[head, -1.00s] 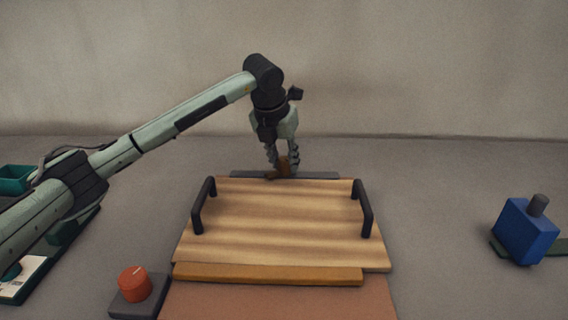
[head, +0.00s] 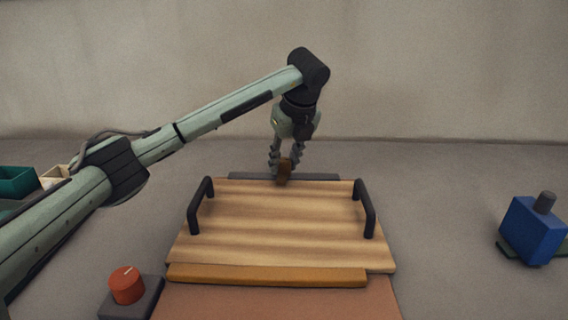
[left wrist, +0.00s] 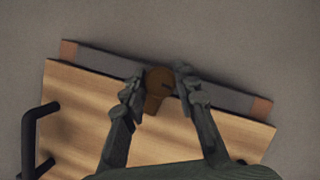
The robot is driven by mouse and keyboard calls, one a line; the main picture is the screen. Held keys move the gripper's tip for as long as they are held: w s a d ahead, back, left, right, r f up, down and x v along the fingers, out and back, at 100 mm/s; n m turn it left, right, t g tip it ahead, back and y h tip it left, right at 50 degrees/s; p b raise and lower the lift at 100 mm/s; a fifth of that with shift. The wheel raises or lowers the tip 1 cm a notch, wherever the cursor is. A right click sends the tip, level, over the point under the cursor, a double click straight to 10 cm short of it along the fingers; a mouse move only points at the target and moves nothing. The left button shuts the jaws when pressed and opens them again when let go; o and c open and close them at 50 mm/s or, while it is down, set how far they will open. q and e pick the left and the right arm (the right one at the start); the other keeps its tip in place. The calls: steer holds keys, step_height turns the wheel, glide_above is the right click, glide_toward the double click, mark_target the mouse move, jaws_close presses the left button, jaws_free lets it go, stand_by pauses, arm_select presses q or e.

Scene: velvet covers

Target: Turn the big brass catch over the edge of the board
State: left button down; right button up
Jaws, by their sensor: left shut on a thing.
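The striped wooden board (head: 285,222) lies flat with a black handle at each side. The big brass catch (head: 284,174) is at the middle of its far edge, by the dark strip (head: 322,177). In the left wrist view the catch (left wrist: 157,84) has a round head at the strip, and its narrower end reaches over the edge of the board (left wrist: 78,92). My left gripper (head: 284,168) points down there, shut on the catch, with one finger on each side. The fingers hide part of it in the head view. My right gripper is not in view.
An ochre bar (head: 265,275) lies along the board's near edge. A red knob (head: 127,285) on a dark base stands at the front left, and a blue block (head: 532,230) with a grey peg at the right. Green and cream bins (head: 17,181) are at the far left.

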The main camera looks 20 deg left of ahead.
arm_select(q)
steer(key=shift+n, duration=0.5)
steer(key=shift+g, duration=0.3)
steer(key=c, duration=1.2)
jaws_free()
steer(key=v, duration=1.2)
steer(key=shift+d, duration=0.15)
steer(key=shift+f, duration=0.1)
